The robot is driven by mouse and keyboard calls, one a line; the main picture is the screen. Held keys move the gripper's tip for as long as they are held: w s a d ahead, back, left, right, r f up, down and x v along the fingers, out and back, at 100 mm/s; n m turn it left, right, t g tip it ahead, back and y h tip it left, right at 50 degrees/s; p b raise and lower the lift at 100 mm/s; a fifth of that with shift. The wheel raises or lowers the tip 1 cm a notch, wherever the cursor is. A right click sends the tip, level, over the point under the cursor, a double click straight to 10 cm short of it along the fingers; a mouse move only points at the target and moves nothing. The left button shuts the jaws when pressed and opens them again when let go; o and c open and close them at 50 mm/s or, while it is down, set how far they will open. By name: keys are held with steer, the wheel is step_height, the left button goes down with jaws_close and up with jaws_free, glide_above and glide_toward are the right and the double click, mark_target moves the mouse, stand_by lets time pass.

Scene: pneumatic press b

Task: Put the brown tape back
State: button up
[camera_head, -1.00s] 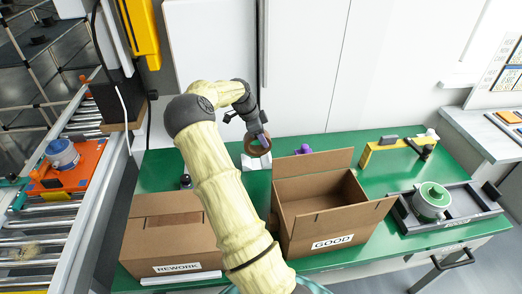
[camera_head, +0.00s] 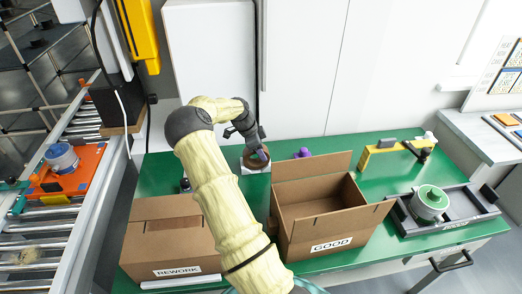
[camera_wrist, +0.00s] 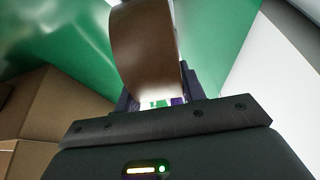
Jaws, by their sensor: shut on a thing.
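The brown tape (camera_head: 256,160) is a roll at the back of the green table, just over or on a small white block (camera_head: 250,170). I cannot tell whether it touches the block. My gripper (camera_head: 262,153) is shut on the tape from above. In the wrist view the brown tape (camera_wrist: 146,50) rises large between the fingers (camera_wrist: 155,90) of my gripper, and it hides much of what lies beyond.
The REWORK box (camera_head: 176,250) and the open GOOD box (camera_head: 328,225) stand in front. A purple object (camera_head: 303,153) is right of the tape. A yellow bracket (camera_head: 392,148) and a tray with a green-topped part (camera_head: 430,203) are farther right. A conveyor (camera_head: 40,225) runs at left.

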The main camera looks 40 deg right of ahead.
steer(key=shift+f, duration=0.1)
steer(key=o, duration=0.9)
steer(key=shift+o, duration=0.2)
steer(key=shift+f+b, duration=0.15)
steer(key=shift+b, duration=0.25)
steer(key=v, duration=1.7)
steer(key=shift+w+r, duration=0.2)
steer(key=shift+w, duration=0.2)
